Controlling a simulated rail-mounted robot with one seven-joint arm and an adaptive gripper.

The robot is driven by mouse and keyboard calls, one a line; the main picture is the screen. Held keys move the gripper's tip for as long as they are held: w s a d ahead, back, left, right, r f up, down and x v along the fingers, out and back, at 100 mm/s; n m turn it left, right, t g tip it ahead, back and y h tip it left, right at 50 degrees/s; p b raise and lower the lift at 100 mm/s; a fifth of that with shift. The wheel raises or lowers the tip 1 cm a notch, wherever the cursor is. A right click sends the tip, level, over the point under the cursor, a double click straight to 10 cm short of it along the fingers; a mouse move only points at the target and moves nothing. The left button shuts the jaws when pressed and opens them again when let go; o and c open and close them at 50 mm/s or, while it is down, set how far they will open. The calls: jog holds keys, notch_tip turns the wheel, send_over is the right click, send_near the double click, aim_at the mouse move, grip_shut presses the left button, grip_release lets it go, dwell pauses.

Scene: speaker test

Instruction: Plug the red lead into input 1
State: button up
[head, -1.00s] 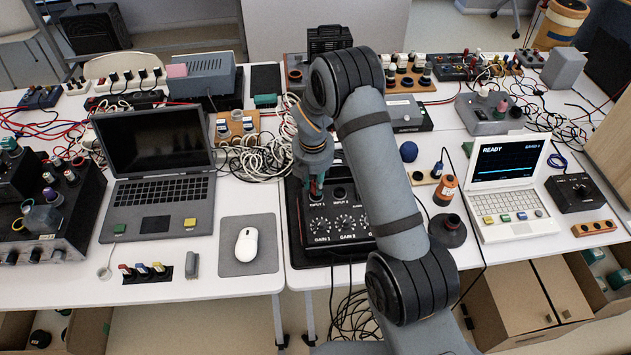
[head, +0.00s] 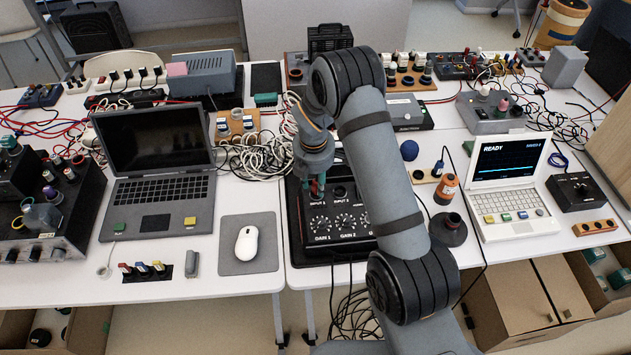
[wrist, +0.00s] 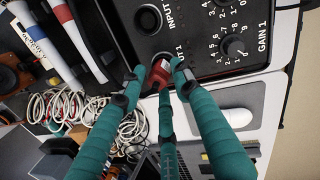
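The red lead's plug (wrist: 160,72) is between the teal fingertips of my gripper (wrist: 157,80) in the wrist view, and the fingers close around it. In the head view my gripper (head: 317,187) is low over the black amplifier box (head: 296,225), at its INPUT 1 label. The plug is right beside that label in the wrist view. The input 2 socket (wrist: 148,19) is visible and empty.
White cables (wrist: 65,110) lie coiled left of the amplifier. A laptop (head: 155,165) and a mouse (head: 246,243) on a grey mat stand to the left.

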jog(key=shift+o, duration=1.2)
notch_tip(320, 180, up, 12)
jog(key=s, duration=0.2)
jog(key=shift+a+f, duration=0.1)
jog(key=shift+f, duration=0.05)
jog(key=f, duration=0.4)
jog(key=w+f, duration=0.1)
jog(key=f, duration=0.3)
jog(key=w+f, duration=0.1)
jog(key=f, duration=0.2)
jog(key=shift+f, duration=0.4)
jog(key=shift+r, duration=0.25)
